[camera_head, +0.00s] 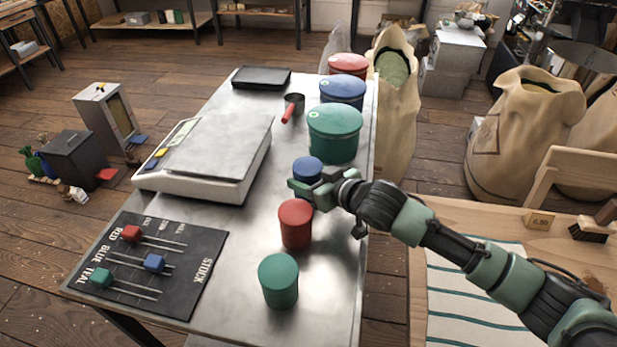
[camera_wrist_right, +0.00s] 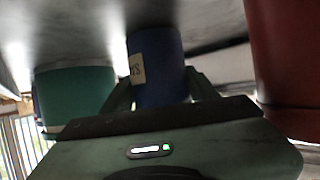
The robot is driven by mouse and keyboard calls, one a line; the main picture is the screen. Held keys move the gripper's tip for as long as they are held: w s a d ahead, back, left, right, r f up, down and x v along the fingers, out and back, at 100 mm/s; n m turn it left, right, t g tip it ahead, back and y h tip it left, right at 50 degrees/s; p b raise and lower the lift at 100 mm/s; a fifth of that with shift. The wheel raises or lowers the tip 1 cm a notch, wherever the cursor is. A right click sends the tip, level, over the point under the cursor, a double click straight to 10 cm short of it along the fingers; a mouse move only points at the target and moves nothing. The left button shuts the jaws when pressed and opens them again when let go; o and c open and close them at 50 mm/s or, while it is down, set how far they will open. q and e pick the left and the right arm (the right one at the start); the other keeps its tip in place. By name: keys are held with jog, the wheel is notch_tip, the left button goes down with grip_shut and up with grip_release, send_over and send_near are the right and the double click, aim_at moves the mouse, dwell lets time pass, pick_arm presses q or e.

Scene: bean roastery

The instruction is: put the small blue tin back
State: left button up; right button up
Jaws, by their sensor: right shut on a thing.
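The small blue tin (camera_head: 307,168) is at the middle of the metal table, just in front of the large teal tin. My right gripper (camera_head: 308,188) is shut on it from the right side, and covers its lower part in the head view. In the right wrist view the blue tin (camera_wrist_right: 157,65) sits between the two fingers, with a pale label on its side. Whether it touches the tabletop is hidden. My left gripper is not in view.
A small red tin (camera_head: 296,224) and a small teal tin (camera_head: 279,280) stand nearer. Large teal (camera_head: 335,135), blue (camera_head: 343,90) and red (camera_head: 348,64) tins stand behind. A scale (camera_head: 208,150) and a black stock board (camera_head: 190,285) with coloured sliders lie left.

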jog(key=o, duration=1.7)
jog(key=shift+o, duration=0.2)
jog(key=v, duration=1.2)
jog(key=shift+r, duration=0.1)
